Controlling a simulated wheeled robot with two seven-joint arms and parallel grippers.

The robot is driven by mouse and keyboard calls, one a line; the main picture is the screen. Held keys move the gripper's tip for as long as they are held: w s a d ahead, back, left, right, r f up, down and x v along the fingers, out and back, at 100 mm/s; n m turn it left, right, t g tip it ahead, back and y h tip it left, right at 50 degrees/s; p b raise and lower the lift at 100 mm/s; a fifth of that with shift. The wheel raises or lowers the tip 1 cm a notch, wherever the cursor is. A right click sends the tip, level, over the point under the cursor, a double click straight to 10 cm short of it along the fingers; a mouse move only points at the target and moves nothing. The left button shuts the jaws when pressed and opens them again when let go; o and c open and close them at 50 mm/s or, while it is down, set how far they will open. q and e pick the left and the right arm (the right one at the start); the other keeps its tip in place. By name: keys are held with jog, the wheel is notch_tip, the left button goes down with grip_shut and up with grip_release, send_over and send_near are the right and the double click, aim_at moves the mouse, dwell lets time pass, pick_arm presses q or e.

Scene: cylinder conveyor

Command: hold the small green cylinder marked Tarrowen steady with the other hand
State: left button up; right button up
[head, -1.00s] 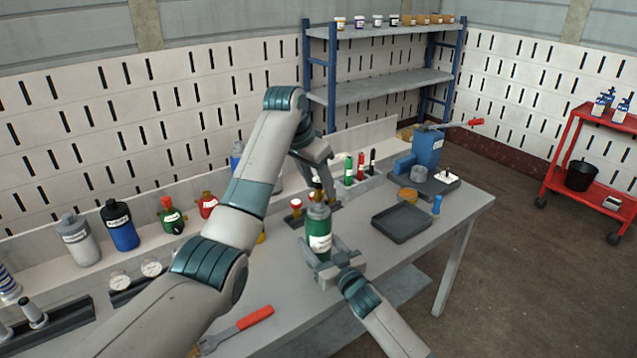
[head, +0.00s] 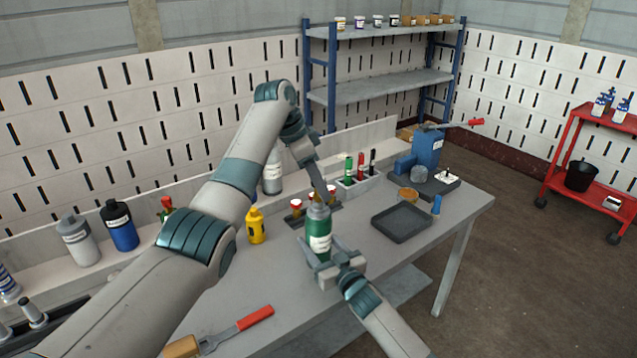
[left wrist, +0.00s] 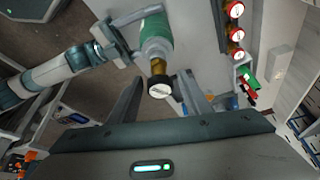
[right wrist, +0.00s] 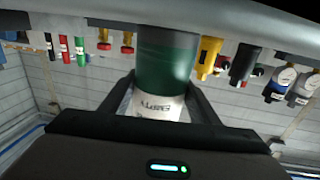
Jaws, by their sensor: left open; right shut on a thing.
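The small green cylinder (head: 319,238) stands upright in my right gripper (head: 334,258), above the front of the bench. It has a white label, too small to read in the head view. In the right wrist view the label (right wrist: 158,106) is upside down and not clearly legible. My right gripper is shut around the cylinder's body. My left gripper (head: 321,188) is open just above the cylinder's top. In the left wrist view the brass valve with a round white-faced knob or gauge (left wrist: 159,88) shows between the open left fingers, with no clear contact.
A dark grey tray (head: 401,222) lies right of the cylinder. Red-capped fittings (head: 296,207) and a yellow bottle (head: 256,226) are behind and left. A red-handled tool (head: 254,317) lies at the front left. A marker rack (head: 360,183) stands at the back.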

pick_arm(q)
jog(key=shift+f, duration=1.25)
grip_shut()
jog(key=n+t, duration=0.1)
jog(key=n, duration=0.2)
jog(key=n+y, duration=0.1)
jog(key=n, duration=0.2)
jog(key=shift+t, duration=0.4)
jog(key=n+y, duration=0.1)
jog(key=n, duration=0.2)
jog(key=n+t+y, duration=0.1)
jog(key=n, duration=0.2)
dwell(0.3)
